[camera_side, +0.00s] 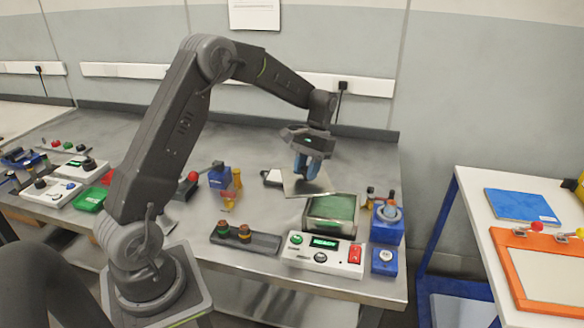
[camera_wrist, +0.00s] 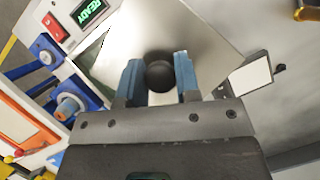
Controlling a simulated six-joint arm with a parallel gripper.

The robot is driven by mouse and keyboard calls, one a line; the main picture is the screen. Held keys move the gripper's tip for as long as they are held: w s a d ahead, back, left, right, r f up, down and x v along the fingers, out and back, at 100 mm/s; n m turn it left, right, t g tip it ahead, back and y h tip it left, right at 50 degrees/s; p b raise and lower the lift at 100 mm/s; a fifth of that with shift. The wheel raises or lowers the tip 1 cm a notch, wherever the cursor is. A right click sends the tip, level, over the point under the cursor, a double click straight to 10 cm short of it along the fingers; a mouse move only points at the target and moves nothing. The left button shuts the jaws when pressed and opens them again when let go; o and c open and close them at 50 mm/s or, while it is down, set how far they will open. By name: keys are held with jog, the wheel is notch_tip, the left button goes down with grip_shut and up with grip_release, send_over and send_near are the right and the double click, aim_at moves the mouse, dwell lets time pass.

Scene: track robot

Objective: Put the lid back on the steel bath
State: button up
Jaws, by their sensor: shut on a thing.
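The steel bath (camera_side: 308,226) is an open rectangular box with green inside, standing behind a white control panel. The lid (camera_side: 296,187) is a flat, shiny steel plate, just behind and left of the bath's opening. My gripper (camera_side: 308,168) is shut on the lid's knob. In the wrist view the blue fingers of my gripper (camera_wrist: 158,82) sit on either side of the round black knob (camera_wrist: 160,74). The lid (camera_wrist: 205,45) fills the middle of that view and hides most of the bath. I cannot tell the exact height of the lid above the table.
The white panel (camera_side: 322,258) with a green READY display stands in front of the bath. A blue holder (camera_side: 386,230) stands to the right, with small bottles behind it. A dark tray with two knobs (camera_side: 246,242) lies to the left.

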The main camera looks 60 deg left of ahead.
aim_at(331, 187)
jog(key=w+d+r+n+t+h, duration=0.1)
jog(key=d+n, duration=0.1)
jog(key=n, duration=0.2)
jog(key=w+d+r+n+t+h, duration=0.1)
jog(key=d+n, duration=0.1)
jog(key=n, duration=0.2)
jog(key=w+d+r+n+t, duration=0.1)
jog(key=d+n, duration=0.1)
jog(key=n, duration=0.2)
jog(key=shift+w+t+h, duration=0.3)
jog(key=shift+w+h, duration=0.05)
jog(key=shift+h, duration=0.05)
notch_tip(331, 187, down, 6)
jog(key=n, duration=0.1)
jog(key=shift+w+d+f+n+t, duration=0.25)
jog(key=shift+w+d+n+t, duration=0.05)
jog(key=shift+d, duration=0.15)
jog(key=shift+f, duration=0.5)
dwell(1.3)
jog(key=o, duration=1.5)
